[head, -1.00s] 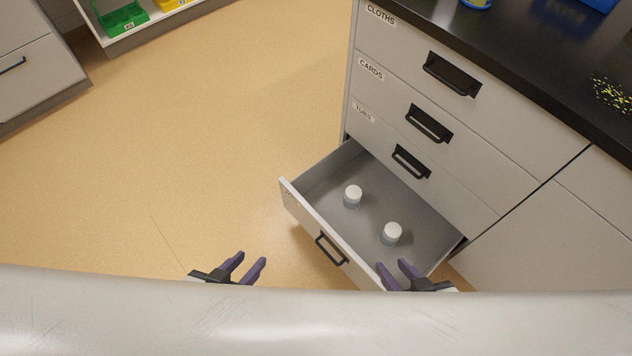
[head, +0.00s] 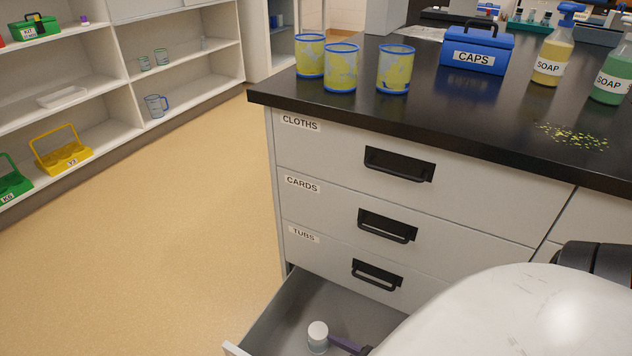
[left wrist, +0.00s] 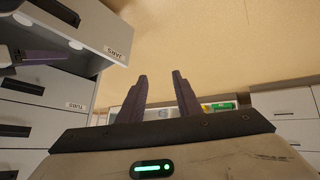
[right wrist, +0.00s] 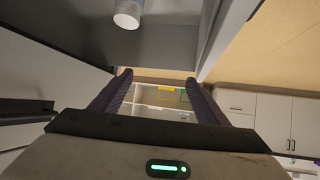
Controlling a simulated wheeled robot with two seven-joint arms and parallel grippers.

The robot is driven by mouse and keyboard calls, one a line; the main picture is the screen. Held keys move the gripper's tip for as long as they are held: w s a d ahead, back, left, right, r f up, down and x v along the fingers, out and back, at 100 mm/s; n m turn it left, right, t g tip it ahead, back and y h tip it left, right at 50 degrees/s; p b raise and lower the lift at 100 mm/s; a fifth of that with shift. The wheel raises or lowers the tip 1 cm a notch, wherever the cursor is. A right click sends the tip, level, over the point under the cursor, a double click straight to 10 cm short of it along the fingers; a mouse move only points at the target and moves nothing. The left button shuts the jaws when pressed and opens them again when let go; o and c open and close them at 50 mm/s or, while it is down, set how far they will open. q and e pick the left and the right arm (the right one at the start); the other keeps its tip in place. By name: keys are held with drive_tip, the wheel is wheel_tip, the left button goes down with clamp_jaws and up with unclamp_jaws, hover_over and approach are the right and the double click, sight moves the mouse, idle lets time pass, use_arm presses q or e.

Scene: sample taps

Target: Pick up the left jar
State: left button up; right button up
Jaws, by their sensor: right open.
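A white-lidded jar (head: 318,335) stands upright in the open bottom drawer (head: 262,318) in the head view. It looks like the left one of the two jars. A purple finger of my right gripper reaches close to its right side; I cannot tell whether they touch. The second jar is hidden there by my arm. In the right wrist view my right gripper (right wrist: 158,78) is open and empty, with one jar (right wrist: 127,14) near the top edge. In the left wrist view my left gripper (left wrist: 159,74) is open and empty, outside the drawer labelled JARS.
Closed drawers labelled CLOTHS, CARDS and TUBS (head: 303,235) rise above the open one. The black counter (head: 470,130) holds patterned cups (head: 341,68), a blue CAPS box (head: 477,52) and soap bottles (head: 552,50). Shelves (head: 120,105) stand at the left, with clear floor between.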

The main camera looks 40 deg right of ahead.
use_arm(q)
wheel_tip(320, 180, down, 5)
drive_tip(key=d+h+b, duration=0.1)
drive_tip(key=d+b, duration=0.1)
drive_tip(key=b, duration=0.5)
use_arm(e)
drive_tip(key=m+t+h, duration=0.1)
drive_tip(key=t, duration=0.1)
approach(322, 334)
drive_tip(key=b+x, duration=0.5)
drive_tip(key=x, duration=0.4)
drive_tip(key=shift+a+f, duration=0.1)
drive_tip(key=shift+f, duration=0.1)
drive_tip(key=shift+w, duration=0.2)
use_arm(q)
drive_tip(key=shift+t+h, duration=0.5)
drive_tip(key=shift+h, duration=0.4)
drive_tip(key=d+r, duration=0.3)
drive_tip(key=shift+w+r, duration=0.3)
drive_tip(key=shift+w, duration=0.1)
use_arm(e)
drive_tip(key=shift+r, duration=0.1)
drive_tip(key=c, duration=1.4)
